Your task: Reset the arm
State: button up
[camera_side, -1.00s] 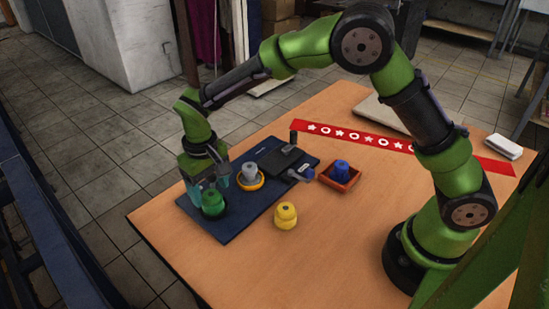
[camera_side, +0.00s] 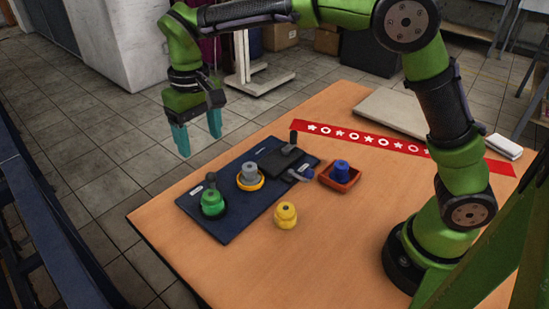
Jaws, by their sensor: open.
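My gripper (camera_side: 199,142) has teal fingers pointing down, parted and empty. It hangs well above the far left side of the table, up and to the left of the blue board (camera_side: 240,222). A green knobbed piece (camera_side: 212,203) stands upright at the board's left end, below the gripper and apart from it. My green and black arm rises from the right side of the table and reaches left across the top of the view.
A grey piece (camera_side: 249,172) sits in a yellow ring on the board, beside a dark press (camera_side: 277,163). A yellow piece (camera_side: 285,215) stands on the table. A blue piece (camera_side: 341,167) sits in an orange-brown tray (camera_side: 354,181). A red patterned strip (camera_side: 368,140) lies behind.

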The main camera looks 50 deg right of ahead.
jog(key=s+d+r+m+t+y, duration=0.1)
jog(key=s+d+r+m+t, duration=0.1)
jog(key=s+d, duration=0.6)
jog(key=s+d+r+m+t+y, duration=0.1)
jog(key=s+d+t, duration=0.4)
jog(key=s, duration=0.7)
jog(key=d+r+m, duration=0.1)
jog(key=d, duration=0.1)
jog(key=shift+s+d, duration=0.15)
jog(key=shift+d, duration=0.2)
